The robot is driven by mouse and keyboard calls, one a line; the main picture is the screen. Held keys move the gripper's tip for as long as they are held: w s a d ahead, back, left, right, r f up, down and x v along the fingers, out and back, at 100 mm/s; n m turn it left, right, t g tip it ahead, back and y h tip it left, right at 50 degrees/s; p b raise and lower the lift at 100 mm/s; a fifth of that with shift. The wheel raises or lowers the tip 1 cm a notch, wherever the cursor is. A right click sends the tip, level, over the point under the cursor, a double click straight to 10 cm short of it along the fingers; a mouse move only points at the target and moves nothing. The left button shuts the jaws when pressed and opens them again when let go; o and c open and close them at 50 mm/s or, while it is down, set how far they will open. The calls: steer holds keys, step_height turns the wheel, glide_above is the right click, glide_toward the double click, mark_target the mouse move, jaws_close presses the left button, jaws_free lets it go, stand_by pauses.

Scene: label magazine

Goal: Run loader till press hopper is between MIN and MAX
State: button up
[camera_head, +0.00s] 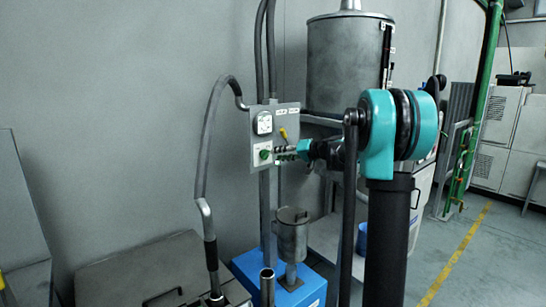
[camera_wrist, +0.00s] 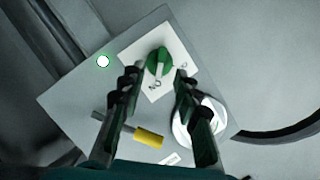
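The loader's grey control panel (camera_head: 286,122) stands on a post. In the wrist view its green rotary switch (camera_wrist: 160,60) sits on a white label plate, just ahead of and between my fingertips. My gripper (camera_wrist: 156,76) is open, its two dark fingers apart; I cannot tell whether they touch the switch. My gripper also shows at the panel's lower part in the head view (camera_head: 276,153). A small lamp with a green rim (camera_wrist: 103,61) shines white. The large grey hopper (camera_head: 340,62) has a dark vertical sight strip (camera_head: 387,45) with small white tags; its level is unreadable.
A round white gauge (camera_head: 264,122) and a yellow-handled lever (camera_wrist: 148,138) are on the panel. A blue base with a grey canister (camera_head: 292,238) stands below. A bent grey hose (camera_head: 205,130) hangs left. Open floor lies right, by a yellow line (camera_head: 455,262).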

steer(key=v, duration=0.7)
steer(key=shift+d, duration=0.2)
steer(key=shift+s+r, duration=0.1)
